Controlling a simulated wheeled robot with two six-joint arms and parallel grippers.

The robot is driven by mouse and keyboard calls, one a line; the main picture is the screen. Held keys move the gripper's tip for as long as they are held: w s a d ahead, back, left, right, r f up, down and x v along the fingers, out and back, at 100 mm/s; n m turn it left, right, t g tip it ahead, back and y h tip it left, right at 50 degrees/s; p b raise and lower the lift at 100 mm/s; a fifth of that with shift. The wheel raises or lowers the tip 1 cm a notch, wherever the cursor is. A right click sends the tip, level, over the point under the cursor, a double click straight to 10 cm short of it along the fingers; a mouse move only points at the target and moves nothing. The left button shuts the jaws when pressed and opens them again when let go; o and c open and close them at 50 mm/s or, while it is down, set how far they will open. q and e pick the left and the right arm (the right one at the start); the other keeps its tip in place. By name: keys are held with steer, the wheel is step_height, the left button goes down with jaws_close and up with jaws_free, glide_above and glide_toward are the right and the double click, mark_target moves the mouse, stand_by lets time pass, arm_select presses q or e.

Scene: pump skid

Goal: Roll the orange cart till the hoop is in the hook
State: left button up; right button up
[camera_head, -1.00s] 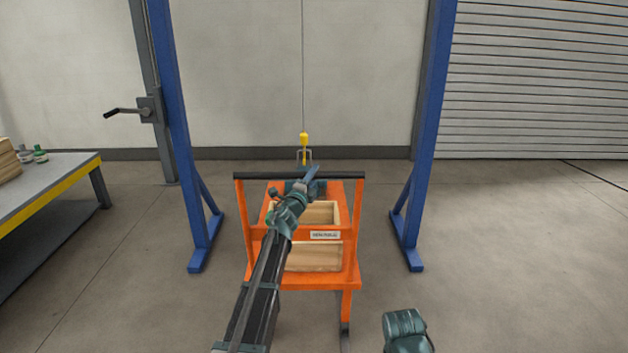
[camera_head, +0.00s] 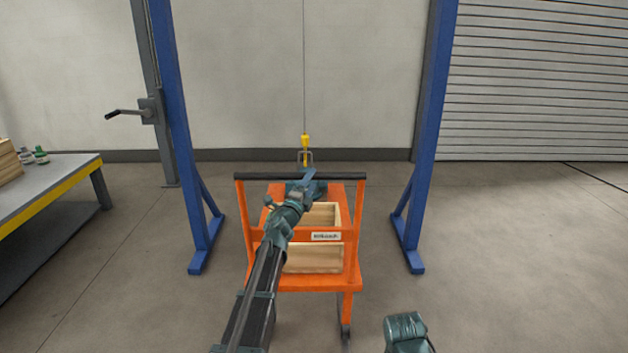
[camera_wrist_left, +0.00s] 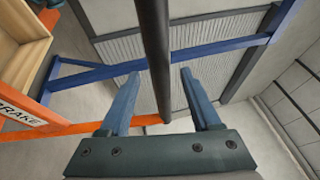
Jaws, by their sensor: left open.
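The orange cart (camera_head: 352,270) stands in front of me between blue gantry posts, with a black handle bar (camera_head: 265,176) across its near top. The yellow hook (camera_head: 305,141) hangs on a thin cable beyond the bar. A grey hoop (camera_head: 313,156) shows around the hook's lower end in the picture; I cannot tell whether they are engaged. My left gripper (camera_head: 309,177) is at the middle of the bar. In the left wrist view my left gripper (camera_wrist_left: 156,95) is open, with the bar (camera_wrist_left: 155,45) running between its fingers.
Blue gantry posts (camera_head: 178,130) and (camera_head: 430,130) with splayed feet flank the cart. A workbench (camera_head: 60,180) is at the left, a crank handle (camera_head: 125,112) behind the left post. Wooden boxes (camera_head: 315,258) sit on the cart. Open floor lies right.

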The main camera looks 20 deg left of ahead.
arm_select(q)
steer(key=b+v, duration=0.1)
steer(key=v, duration=0.9)
steer(key=shift+b, duration=0.35)
steer(key=shift+s, duration=0.1)
steer(key=s+d+f+n+g+y+p, duration=0.1)
steer(key=s+d+n+g+p, duration=0.4)
steer(key=s, duration=0.6)
steer(key=s+d+f+n+g+y+p, duration=0.1)
steer(key=s+d+n+g+p, duration=0.5)
steer(key=s, duration=0.6)
steer(key=s+d+f+n+g+y+p, duration=0.1)
steer(key=s+d+f+n+g+p, duration=0.1)
steer(key=s+d+n+g+p, duration=0.3)
steer(key=s+d+g+p, duration=0.4)
steer(key=s+d+p, duration=0.1)
steer(key=s+d, duration=0.1)
steer(key=shift+s+f+y, duration=0.3)
steer(key=shift+s, duration=0.25)
